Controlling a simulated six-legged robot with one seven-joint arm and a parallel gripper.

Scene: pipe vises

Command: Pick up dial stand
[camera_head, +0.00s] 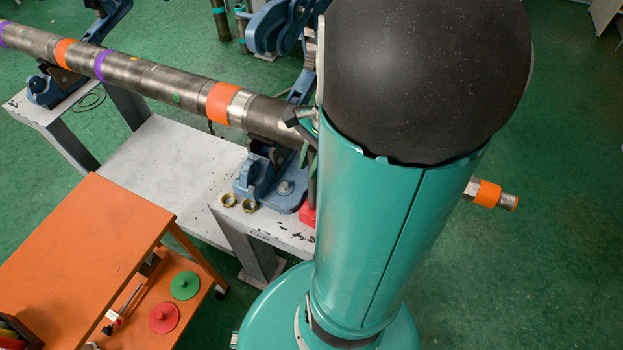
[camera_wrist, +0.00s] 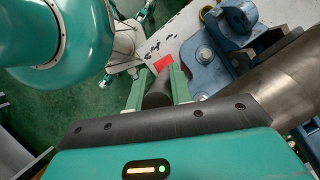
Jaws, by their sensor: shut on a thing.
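The dial stand shows a small red base (camera_head: 308,216) and a thin dark upright post above it in the head view, at the right end of the white bench. My arm hides most of it there. In the wrist view its red base (camera_wrist: 163,62) lies beyond a dark round post (camera_wrist: 158,92). My gripper (camera_wrist: 159,82) has its two green fingers on either side of this post and is shut on it. In the head view only a bit of my gripper shows at the arm's left edge. I cannot tell whether the base touches the bench.
A long steel pipe (camera_head: 185,86) with orange and purple bands rests in blue vises (camera_head: 270,182) close beside my gripper. Brass rings (camera_head: 240,202) lie on the white bench (camera_head: 165,165). An orange cart (camera_head: 85,245) stands front left, with red and green discs on its lower shelf.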

